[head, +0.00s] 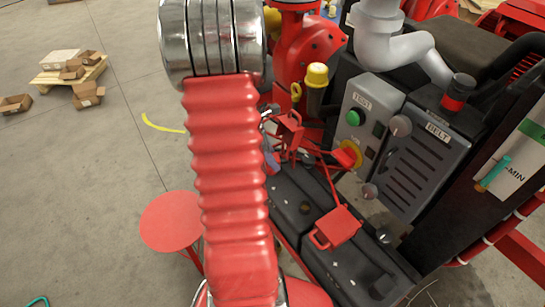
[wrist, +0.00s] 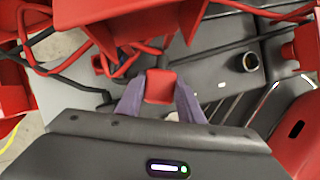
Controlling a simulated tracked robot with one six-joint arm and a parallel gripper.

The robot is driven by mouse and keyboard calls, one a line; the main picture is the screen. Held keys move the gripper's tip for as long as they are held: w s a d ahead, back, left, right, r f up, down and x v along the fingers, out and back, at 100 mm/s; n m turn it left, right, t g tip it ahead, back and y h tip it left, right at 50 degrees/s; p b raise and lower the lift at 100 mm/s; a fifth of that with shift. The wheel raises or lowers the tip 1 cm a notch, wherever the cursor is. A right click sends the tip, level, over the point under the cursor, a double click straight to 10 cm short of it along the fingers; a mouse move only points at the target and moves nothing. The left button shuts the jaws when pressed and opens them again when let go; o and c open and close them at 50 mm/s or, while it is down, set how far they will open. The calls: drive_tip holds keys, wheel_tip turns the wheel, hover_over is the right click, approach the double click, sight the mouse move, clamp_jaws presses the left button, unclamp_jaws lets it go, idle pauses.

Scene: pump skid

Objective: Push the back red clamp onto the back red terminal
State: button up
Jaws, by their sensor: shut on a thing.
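In the wrist view, my gripper (wrist: 160,95) has purple fingers shut on a small red block, which looks like the grip of the back red clamp (wrist: 160,84). In the head view, the back red clamp (head: 290,130) shows beside my red-sleeved arm, above the far end of the black batteries. One purple finger of my gripper (head: 271,158) shows there; the rest is hidden behind the arm. A second red clamp (head: 335,227) lies on the nearer battery. A round dark post (wrist: 249,62) stands on the battery top. I cannot make out the back red terminal or whether the clamp touches it.
The black batteries (head: 345,262) lie below the grey TEST panel (head: 365,118) and BELT box (head: 425,150). A red and yellow switch (head: 347,155) and red cables crowd the clamp. A yellow-capped post (head: 316,76) stands behind.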

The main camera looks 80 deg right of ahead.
drive_tip(key=o, duration=1.3)
drive_tip(key=shift+o, duration=0.2)
drive_tip(key=v, duration=1.3)
drive_tip(key=shift+r, duration=0.4)
